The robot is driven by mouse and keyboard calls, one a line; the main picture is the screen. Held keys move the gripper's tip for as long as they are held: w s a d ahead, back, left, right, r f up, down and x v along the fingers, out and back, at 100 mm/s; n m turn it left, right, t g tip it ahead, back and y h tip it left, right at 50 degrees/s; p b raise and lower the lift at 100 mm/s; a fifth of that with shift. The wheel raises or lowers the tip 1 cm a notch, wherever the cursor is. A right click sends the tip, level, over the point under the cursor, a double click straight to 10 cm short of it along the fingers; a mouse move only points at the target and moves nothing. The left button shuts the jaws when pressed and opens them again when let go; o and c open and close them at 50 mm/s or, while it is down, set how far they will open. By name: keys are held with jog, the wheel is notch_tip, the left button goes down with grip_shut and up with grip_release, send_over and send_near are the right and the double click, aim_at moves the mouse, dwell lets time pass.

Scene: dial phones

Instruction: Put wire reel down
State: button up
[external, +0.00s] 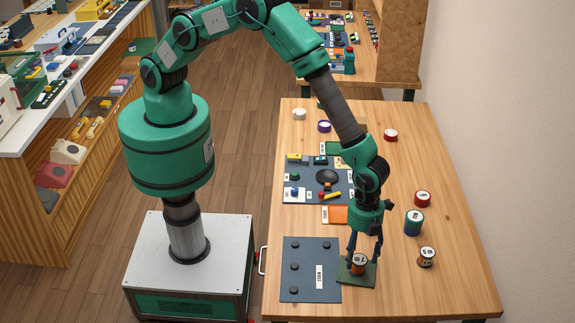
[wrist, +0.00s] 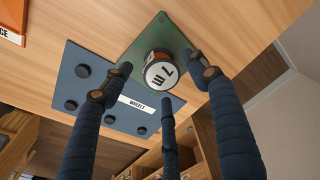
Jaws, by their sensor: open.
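The wire reel (external: 359,265) is a small orange-brown spool with a white labelled top. It stands upright on a green square plate (external: 366,279) near the front of the wooden table. In the wrist view the reel (wrist: 160,72) shows its white top on the green plate (wrist: 143,45). My gripper (external: 364,252) points down over the plate, with its fingers around the reel's sides. In the wrist view the fingers of my gripper (wrist: 160,88) are spread, with gaps between them and the reel. The gripper is open and holds nothing.
A dark board (external: 310,288) with several black knobs lies left of the plate. Another reel (external: 426,257) and a taller green-and-blue spool (external: 414,222) stand to the right. A parts board (external: 310,187) and an orange tray (external: 335,214) lie farther back. The table's right front is clear.

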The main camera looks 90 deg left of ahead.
aim_at(359, 256)
notch_tip(359, 256, up, 9)
jog(key=shift+a, duration=0.4)
jog(key=shift+r, duration=0.1)
dwell(0.3)
jog(key=shift+r, duration=0.1)
